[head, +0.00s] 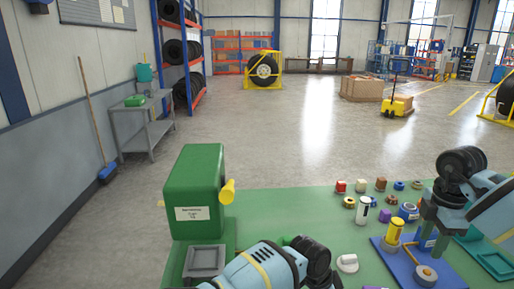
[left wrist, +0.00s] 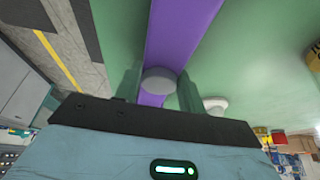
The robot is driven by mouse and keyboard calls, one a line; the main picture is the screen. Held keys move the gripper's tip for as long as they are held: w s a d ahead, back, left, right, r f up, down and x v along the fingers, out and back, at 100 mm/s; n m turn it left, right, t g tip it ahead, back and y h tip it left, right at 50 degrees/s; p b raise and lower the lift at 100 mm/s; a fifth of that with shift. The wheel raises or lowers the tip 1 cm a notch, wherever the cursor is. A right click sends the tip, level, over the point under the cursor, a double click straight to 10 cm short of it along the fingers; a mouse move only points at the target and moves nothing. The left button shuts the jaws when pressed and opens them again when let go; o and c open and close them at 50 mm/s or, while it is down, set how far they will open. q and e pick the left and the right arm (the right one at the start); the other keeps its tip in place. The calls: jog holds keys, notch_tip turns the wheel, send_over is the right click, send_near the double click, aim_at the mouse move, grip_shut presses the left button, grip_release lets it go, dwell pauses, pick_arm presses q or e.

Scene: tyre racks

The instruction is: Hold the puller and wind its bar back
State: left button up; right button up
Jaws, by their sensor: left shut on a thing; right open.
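In the left wrist view, a long purple bar-like piece (left wrist: 180,30), likely part of the puller, runs between my left gripper's fingers (left wrist: 160,88). A grey round end (left wrist: 158,80) sits on it, between the fingers. My left gripper is shut on this purple piece. In the head view my left arm fills the bottom middle and its fingers are hidden; only a small purple bit (head: 375,287) shows at the bottom edge. My right gripper (head: 428,238) is open and points down over a blue plate (head: 393,262) at the right, near a yellow-topped cylinder (head: 395,231).
A green box (head: 193,165) with a yellow knob (head: 228,191) stands at the left of the green tabletop (head: 290,203). Several small coloured parts cluster at the back right. A white knob-like part (head: 347,263) lies near my left arm. A green tray (head: 495,265) is at right.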

pick_arm(q)
jog(key=o, duration=1.2)
jog(key=v, duration=1.2)
